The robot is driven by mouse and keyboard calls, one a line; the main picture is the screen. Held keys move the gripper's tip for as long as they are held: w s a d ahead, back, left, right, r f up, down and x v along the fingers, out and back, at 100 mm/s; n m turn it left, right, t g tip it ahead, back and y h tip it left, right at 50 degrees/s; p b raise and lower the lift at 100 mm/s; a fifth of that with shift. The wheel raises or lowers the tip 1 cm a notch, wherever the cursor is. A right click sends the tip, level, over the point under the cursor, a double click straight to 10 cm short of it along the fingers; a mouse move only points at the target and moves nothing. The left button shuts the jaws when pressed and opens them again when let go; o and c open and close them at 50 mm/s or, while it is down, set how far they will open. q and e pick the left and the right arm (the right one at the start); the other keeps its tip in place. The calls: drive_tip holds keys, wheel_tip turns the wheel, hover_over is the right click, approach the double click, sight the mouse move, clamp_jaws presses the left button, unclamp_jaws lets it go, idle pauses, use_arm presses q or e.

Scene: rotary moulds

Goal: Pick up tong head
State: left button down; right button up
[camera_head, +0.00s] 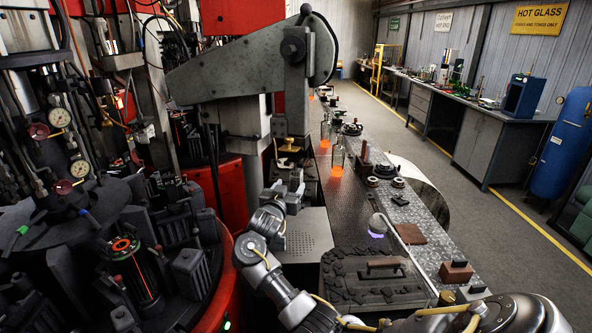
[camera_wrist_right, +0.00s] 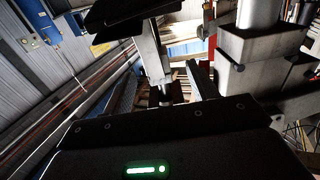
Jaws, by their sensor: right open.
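My right gripper (camera_head: 287,186) is open and empty in the head view, in front of the grey take-out arm (camera_head: 238,76) and below its hanging end. A small brass-coloured fitting (camera_head: 288,148) shows at that end, above the gripper and apart from it. I cannot tell for sure which part is the tong head; dark round metal parts (camera_head: 386,168) lie on the bench to the right of the gripper. The wrist view is dark and shows no clear tong head. My left gripper is not in view.
Glowing glass bottles (camera_head: 338,158) stand on the dark plate beyond my gripper. The mould machine (camera_head: 125,245) crowds the left.

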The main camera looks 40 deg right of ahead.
sight(296, 170)
drive_tip(key=shift+w+d, duration=0.35)
drive_tip(key=shift+d, duration=0.1)
drive_tip(key=shift+w+d+r+p, duration=0.2)
drive_tip(key=shift+d+p, duration=0.2)
drive_tip(key=shift+p, duration=0.15)
drive_tip(key=shift+w+d+r+p, duration=0.1)
drive_tip(key=shift+d+r+p, duration=0.1)
drive_tip(key=shift+d+p, duration=0.3)
drive_tip(key=shift+f+p+x, duration=0.25)
drive_tip(key=shift+p+x, duration=0.25)
drive_tip(key=shift+x, duration=0.7)
drive_tip(key=shift+w+d+f, duration=0.15)
drive_tip(key=shift+d+f, duration=0.05)
drive_tip(key=shift+d, duration=0.25)
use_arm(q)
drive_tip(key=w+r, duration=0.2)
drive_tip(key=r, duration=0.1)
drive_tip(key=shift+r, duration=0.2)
use_arm(e)
drive_tip(key=shift+a, duration=0.15)
drive_tip(key=shift+r, duration=0.1)
drive_tip(key=shift+c, duration=0.9)
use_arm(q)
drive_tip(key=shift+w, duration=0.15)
use_arm(e)
clamp_jaws()
